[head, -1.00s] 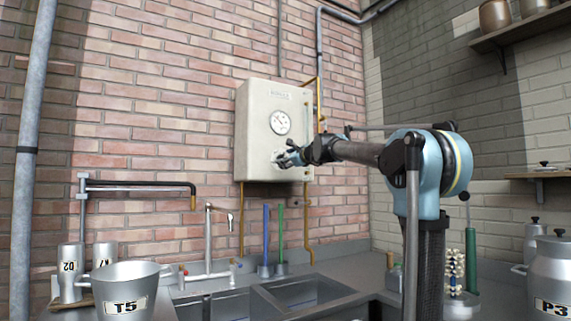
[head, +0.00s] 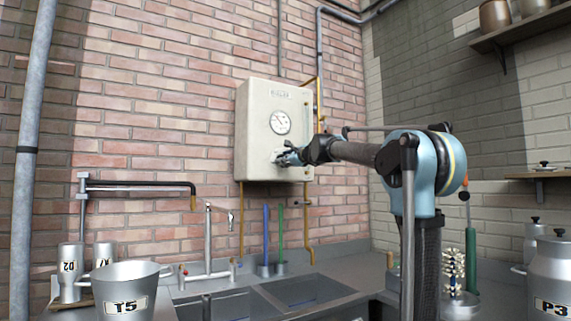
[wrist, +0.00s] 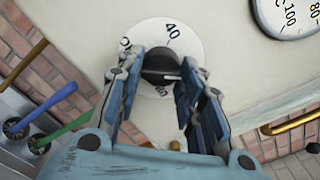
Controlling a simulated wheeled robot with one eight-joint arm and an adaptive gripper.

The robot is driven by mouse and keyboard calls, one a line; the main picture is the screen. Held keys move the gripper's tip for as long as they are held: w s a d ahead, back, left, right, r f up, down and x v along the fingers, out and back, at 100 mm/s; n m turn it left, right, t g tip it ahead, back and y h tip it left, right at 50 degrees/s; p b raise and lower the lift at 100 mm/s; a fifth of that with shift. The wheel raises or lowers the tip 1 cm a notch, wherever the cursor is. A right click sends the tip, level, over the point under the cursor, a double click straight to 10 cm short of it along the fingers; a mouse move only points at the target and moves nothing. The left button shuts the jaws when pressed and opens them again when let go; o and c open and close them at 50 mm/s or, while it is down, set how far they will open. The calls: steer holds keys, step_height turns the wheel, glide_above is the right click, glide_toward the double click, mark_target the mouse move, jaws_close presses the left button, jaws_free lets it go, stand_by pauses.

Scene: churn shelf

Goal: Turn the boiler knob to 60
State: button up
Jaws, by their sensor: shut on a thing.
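The cream boiler (head: 256,130) hangs on the brick wall, with a round white gauge (head: 280,122) on its front. Below the gauge is the boiler knob, a black knob (wrist: 158,66) on a white dial (wrist: 196,48). In the wrist view the number 40 shows above the knob; another number below it is partly covered and hard to read. My gripper (wrist: 162,78) has its two blue fingers around the knob, one on each side, shut on it. In the head view the gripper (head: 284,156) reaches the boiler's lower front and hides most of the knob.
A brass pipe (head: 308,225) runs below the boiler. A sink (head: 310,290), a tap (head: 208,240) and a blue and a green upright rod stand beneath. A metal pot marked T5 (head: 124,285) is at the lower left. A shelf (head: 525,30) is at the upper right.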

steer(key=shift+n, duration=0.5)
steer(key=o, duration=1.1)
steer(key=shift+c, duration=0.2)
steer(key=v, duration=1.2)
steer(key=shift+f, duration=0.1)
